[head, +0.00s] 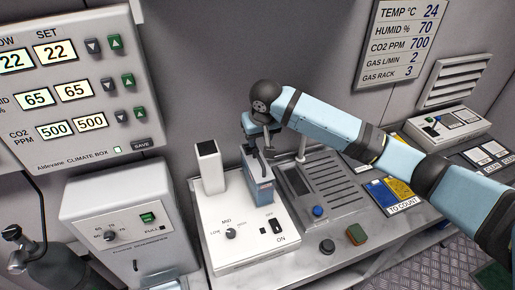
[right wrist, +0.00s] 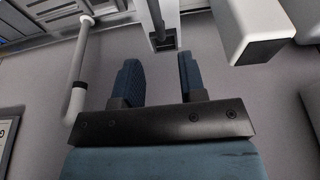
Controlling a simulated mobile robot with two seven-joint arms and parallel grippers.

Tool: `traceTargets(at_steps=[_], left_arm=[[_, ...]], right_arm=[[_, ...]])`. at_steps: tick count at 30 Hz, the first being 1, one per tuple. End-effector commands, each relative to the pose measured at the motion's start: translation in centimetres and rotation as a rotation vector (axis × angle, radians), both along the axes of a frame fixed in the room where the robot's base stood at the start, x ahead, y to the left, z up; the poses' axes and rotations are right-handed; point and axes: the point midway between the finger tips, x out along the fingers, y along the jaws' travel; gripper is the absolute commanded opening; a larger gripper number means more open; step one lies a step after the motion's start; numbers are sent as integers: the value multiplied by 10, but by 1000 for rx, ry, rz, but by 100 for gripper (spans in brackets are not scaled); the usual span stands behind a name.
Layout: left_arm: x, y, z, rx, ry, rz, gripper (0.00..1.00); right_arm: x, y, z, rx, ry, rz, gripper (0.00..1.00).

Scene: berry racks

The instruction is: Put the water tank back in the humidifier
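The white humidifier (head: 222,232) stands on the bench with a dial and an OFF/ON switch on its face. The blue-grey water tank (head: 261,188) stands upright at its back right, with a dark handle on top; I cannot tell how deep it sits. My right gripper (head: 258,133) is above the tank. In the right wrist view its two blue fingers (right wrist: 157,76) are apart with nothing between them. A thin grey bar (right wrist: 152,15) and a dark slot, seemingly the tank's handle and top, show just past the fingertips. My left gripper is out of view.
A white square chimney (head: 210,172) rises left of the tank; it also shows in the right wrist view (right wrist: 262,38). A grey console (head: 325,185) with a blue knob and an upright pipe stands right of the humidifier. A white unit (head: 118,215) stands at left.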

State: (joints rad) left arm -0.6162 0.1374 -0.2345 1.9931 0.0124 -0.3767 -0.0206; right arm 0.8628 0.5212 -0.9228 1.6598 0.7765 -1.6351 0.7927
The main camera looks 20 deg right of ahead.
Motion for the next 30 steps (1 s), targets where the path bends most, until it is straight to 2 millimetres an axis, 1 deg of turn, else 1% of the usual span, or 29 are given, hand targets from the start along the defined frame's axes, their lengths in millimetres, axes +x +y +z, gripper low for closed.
traceTargets(at_steps=[1,3,7,11,20,23,26,29,30], left_arm=[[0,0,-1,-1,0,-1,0],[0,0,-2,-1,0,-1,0],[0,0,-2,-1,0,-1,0],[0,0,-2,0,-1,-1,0],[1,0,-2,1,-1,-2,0],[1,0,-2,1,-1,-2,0],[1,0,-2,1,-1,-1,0],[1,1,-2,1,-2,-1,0],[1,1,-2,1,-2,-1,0]], right_arm=[[-2,0,9,0,-2,0,38],[-5,0,19,0,-2,1,38],[-8,-1,31,0,0,0,38],[-10,-1,35,0,0,0,38],[-10,-1,35,-1,0,0,38],[-10,0,33,0,1,2,38],[-18,6,24,8,4,22,38],[-37,18,6,30,5,70,38],[-47,24,-3,43,3,95,38]])
